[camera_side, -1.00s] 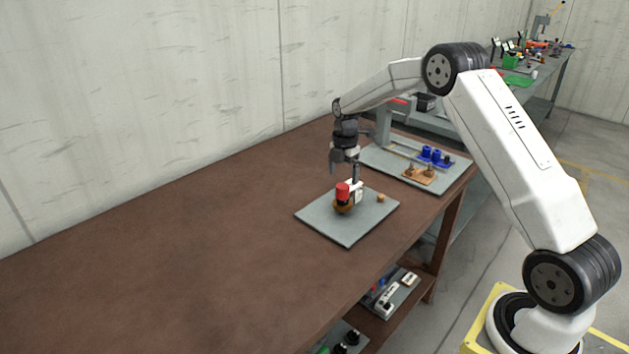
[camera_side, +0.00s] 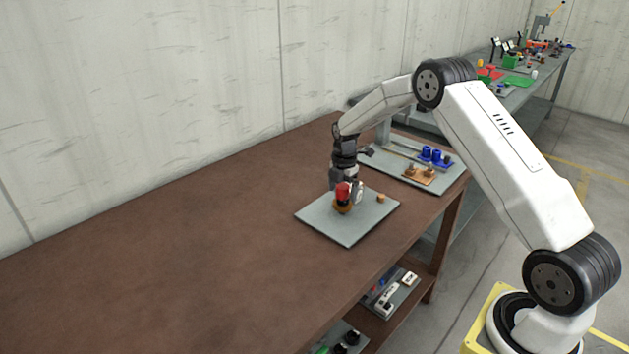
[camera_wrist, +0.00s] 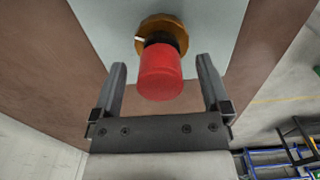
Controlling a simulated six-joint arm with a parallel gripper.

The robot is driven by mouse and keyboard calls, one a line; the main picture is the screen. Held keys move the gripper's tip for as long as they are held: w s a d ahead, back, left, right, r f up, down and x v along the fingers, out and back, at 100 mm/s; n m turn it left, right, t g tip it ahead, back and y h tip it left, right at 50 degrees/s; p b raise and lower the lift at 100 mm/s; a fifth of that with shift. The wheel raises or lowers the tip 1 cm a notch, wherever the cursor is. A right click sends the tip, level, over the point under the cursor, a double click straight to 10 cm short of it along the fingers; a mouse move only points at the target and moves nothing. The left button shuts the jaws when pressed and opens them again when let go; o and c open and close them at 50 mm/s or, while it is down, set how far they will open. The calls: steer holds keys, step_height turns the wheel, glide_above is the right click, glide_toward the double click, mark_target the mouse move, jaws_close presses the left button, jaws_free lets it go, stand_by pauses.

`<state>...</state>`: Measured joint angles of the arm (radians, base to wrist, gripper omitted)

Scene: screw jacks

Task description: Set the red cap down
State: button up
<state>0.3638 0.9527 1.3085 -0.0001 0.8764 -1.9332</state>
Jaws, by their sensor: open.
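The red cap (camera_side: 342,191) sits on top of a dark post that rises from an orange-brown round base (camera_side: 343,207) on the grey plate (camera_side: 350,235). In the wrist view the red cap (camera_wrist: 160,73) lies between the two fingers of my gripper (camera_wrist: 162,75), with a gap on each side. The base (camera_wrist: 163,27) shows beyond it. My gripper (camera_side: 346,186) is open and lowered around the cap. In the side view the cap partly hides the fingers.
A small orange-brown piece (camera_side: 381,198) sits on the plate to the right. Behind it a second grey plate holds blue parts (camera_side: 433,155) and an orange-brown block with pegs (camera_side: 420,174). The brown table is clear to the left.

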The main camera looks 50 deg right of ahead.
mark_target(343, 186)
stand_by(0.3)
jaws_close()
steer(key=shift+r, duration=0.15)
step_height(343, 186, up, 10)
steer(key=shift+f, duration=0.1)
stand_by(0.7)
stand_by(0.4)
